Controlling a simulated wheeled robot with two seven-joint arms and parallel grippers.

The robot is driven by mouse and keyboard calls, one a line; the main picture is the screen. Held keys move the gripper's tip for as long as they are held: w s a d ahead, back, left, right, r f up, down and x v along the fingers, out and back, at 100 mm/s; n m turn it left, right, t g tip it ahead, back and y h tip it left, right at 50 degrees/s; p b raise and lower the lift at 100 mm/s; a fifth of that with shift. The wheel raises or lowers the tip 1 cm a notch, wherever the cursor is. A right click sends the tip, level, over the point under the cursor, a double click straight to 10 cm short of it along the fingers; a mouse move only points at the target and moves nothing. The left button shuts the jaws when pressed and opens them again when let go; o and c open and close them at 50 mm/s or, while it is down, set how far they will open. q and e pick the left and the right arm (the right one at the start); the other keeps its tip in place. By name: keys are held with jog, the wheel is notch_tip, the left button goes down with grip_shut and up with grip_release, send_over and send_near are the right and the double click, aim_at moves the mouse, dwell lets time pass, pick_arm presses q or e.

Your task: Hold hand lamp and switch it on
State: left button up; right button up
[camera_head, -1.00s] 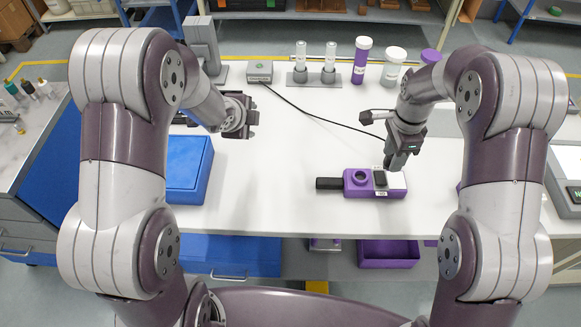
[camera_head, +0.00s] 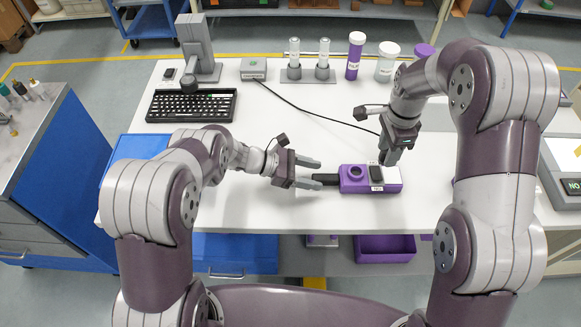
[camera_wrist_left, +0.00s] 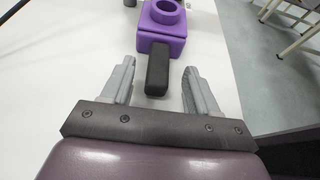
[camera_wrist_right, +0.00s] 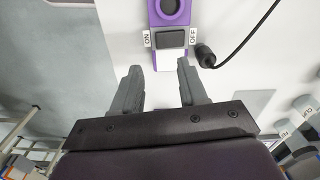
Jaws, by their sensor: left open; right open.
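The purple hand lamp (camera_head: 357,180) lies on the white table with its black handle (camera_head: 326,179) pointing left. The handle (camera_wrist_left: 158,70) and the purple body (camera_wrist_left: 162,38) also show in the left wrist view. My left gripper (camera_head: 316,172) is open, its fingers on either side of the handle's end, with nothing gripped. My right gripper (camera_head: 389,160) is open above the lamp's right end, behind it. In the right wrist view the black switch (camera_wrist_right: 172,39), between ON and OFF labels, lies just ahead of the right fingers (camera_wrist_right: 158,75).
A black cable (camera_head: 315,116) runs from a small grey box (camera_head: 253,68) toward the lamp area. A keyboard (camera_head: 191,105), a grey stand (camera_head: 197,50), glass tubes (camera_head: 308,62) and bottles (camera_head: 355,55) stand farther back. A blue tray (camera_head: 133,158) is left.

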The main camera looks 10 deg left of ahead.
aim_at(324, 177)
pick_arm(q)
jog(key=x, duration=0.4)
jog(key=shift+w+d+f, duration=0.1)
jog(key=shift+d, duration=0.1)
jog(key=shift+c, duration=0.3)
